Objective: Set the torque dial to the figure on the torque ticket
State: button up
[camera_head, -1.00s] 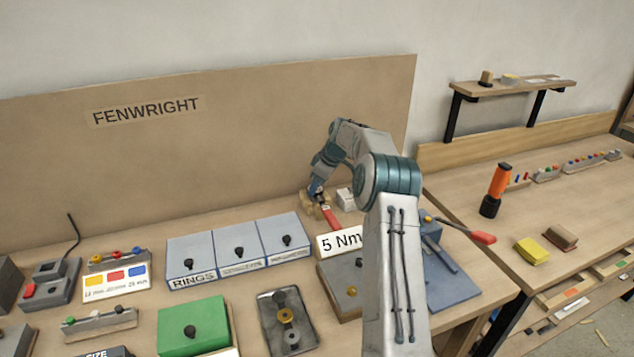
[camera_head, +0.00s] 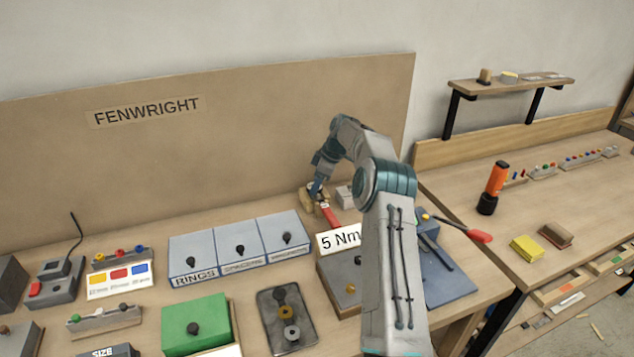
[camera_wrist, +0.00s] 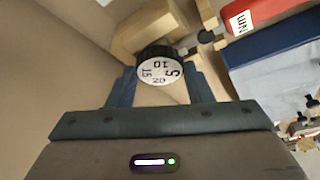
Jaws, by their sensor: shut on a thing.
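The torque ticket (camera_head: 340,239) is a white card reading "5 Nm" in the head view. The torque dial (camera_wrist: 158,66) is a dark ribbed knob with a white face marked 5, 10, 15 and 20. It shows in the wrist view in front of a tan wooden block (camera_wrist: 145,32). My gripper (camera_wrist: 160,82) is shut on the dial, one finger on each side. In the head view my gripper (camera_head: 317,188) is at the back of the bench, and the dial is hidden there. A red piece (camera_wrist: 262,14) lettered "Nm" lies at upper right in the wrist view.
Blue-grey boxes (camera_head: 240,246), one labelled RINGS, stand left of the ticket. A green box (camera_head: 195,322) and a dark tray of rings (camera_head: 286,318) are nearer the front. A small pale block (camera_head: 345,197) stands just right of my gripper. The tall board stands behind.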

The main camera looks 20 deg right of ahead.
jog(key=o, duration=1)
jog(key=v, duration=1.3)
jog(key=shift+s+r, duration=0.1)
jog(key=shift+r, duration=0.3)
